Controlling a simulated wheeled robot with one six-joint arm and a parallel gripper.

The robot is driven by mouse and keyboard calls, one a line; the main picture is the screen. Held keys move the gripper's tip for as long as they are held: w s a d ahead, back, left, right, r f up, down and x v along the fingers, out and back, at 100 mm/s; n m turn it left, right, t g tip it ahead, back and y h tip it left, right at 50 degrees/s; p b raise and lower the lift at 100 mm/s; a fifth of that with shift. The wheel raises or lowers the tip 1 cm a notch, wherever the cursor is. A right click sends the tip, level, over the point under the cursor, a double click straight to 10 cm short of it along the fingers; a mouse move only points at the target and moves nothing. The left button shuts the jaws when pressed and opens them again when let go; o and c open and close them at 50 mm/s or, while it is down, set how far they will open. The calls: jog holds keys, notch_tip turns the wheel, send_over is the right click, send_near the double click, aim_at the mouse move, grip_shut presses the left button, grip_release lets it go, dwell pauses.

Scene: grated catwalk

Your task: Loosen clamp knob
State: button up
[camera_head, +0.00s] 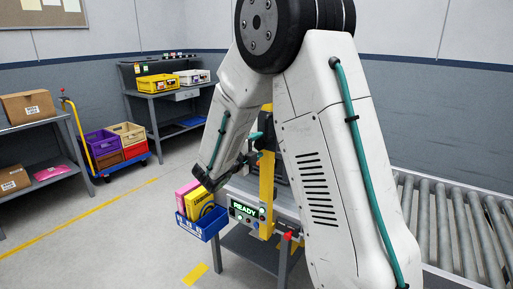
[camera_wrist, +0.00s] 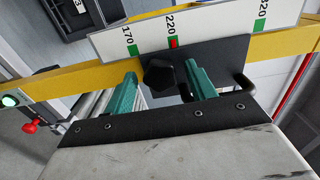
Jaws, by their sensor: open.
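In the wrist view, a black lobed clamp knob (camera_wrist: 158,77) sits on a dark plate (camera_wrist: 222,62) over a yellow bar (camera_wrist: 70,83). My gripper (camera_wrist: 161,69) is open, with one teal finger on each side of the knob. A gap shows on both sides; I cannot tell whether the fingers reach past the knob in depth. A white scale (camera_wrist: 200,32) above it has green marks, with a red pointer (camera_wrist: 173,43) at the 220 mark. In the head view, a yellow upright (camera_head: 266,190) stands by my gripper; the knob is not distinguishable there.
A lit READY panel (camera_head: 245,211) and a blue bin (camera_head: 203,223) with pink and yellow items are at the workbench front. A red-tipped lever (camera_wrist: 30,127) is at left in the wrist view. A roller conveyor (camera_head: 450,225) lies right.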

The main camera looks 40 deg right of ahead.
jog(key=v, duration=0.7)
jog(key=shift+a, duration=0.4)
jog(key=shift+s, duration=0.1)
jog(key=s+f+m+g+y, duration=0.3)
jog(key=s+m+g+y, duration=0.45)
jog(key=s+m, duration=1.25)
jog(key=s+a+r+m+t+y, duration=0.1)
jog(key=s+a+m+y, duration=0.3)
jog(key=m, duration=0.6)
jog(key=s+a+r+m+t+y, duration=0.1)
jog(key=s+a+r+m+y, duration=0.3)
jog(key=s+a+m, duration=0.4)
jog(key=shift+s+r+m+t+y, duration=0.2)
jog(key=shift+r+m+t+y, duration=0.15)
jog(key=shift+m+y, duration=0.6)
